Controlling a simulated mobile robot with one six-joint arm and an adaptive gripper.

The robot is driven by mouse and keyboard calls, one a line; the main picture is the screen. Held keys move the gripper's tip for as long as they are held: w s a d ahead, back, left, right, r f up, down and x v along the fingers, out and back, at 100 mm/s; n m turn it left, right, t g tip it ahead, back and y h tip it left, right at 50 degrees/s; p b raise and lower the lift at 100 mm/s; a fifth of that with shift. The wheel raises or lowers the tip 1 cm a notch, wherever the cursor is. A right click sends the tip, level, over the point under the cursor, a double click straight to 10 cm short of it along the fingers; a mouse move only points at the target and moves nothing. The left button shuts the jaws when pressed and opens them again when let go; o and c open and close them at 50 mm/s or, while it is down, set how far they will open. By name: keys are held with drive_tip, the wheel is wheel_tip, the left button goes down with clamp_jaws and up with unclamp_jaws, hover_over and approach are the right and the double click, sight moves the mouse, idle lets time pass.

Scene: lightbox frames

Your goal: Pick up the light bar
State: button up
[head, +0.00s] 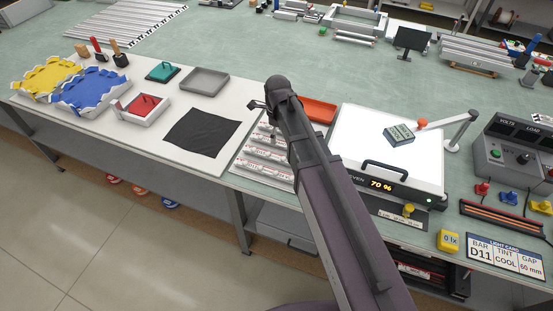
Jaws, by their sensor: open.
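Several white light bars (266,166) with red-and-white labels lie in rows on a rack (238,165) at the front of the bench, left of my arm. Their labels are too small to read. My gripper (264,118) is open above the far part of this rack. It is mostly hidden behind my own wrist and arm, which also cover the right part of the rack. No bar is seen between the fingers. A card (505,257) at the lower right reads bar D11, tint cool, gap 60 mm.
A lit white panel (365,125) reading 70 % stands right of my arm, with a small dark box (399,134) on it. A red tray (319,111) lies behind my arm. A black cloth (201,131) lies left of the rack. The bench middle (255,55) is largely clear.

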sight(276, 155)
drive_tip(key=shift+f+b, duration=3.8)
drive_tip(key=shift+f, duration=0.25)
drive_tip(key=f+b, duration=0.3)
drive_tip(key=shift+w+a+f, duration=0.15)
drive_tip(key=shift+w+a, duration=0.15)
drive_tip(key=shift+w, duration=0.05)
drive_tip(key=shift+f+b, duration=0.95)
drive_tip(key=shift+b, duration=0.15)
clamp_jaws()
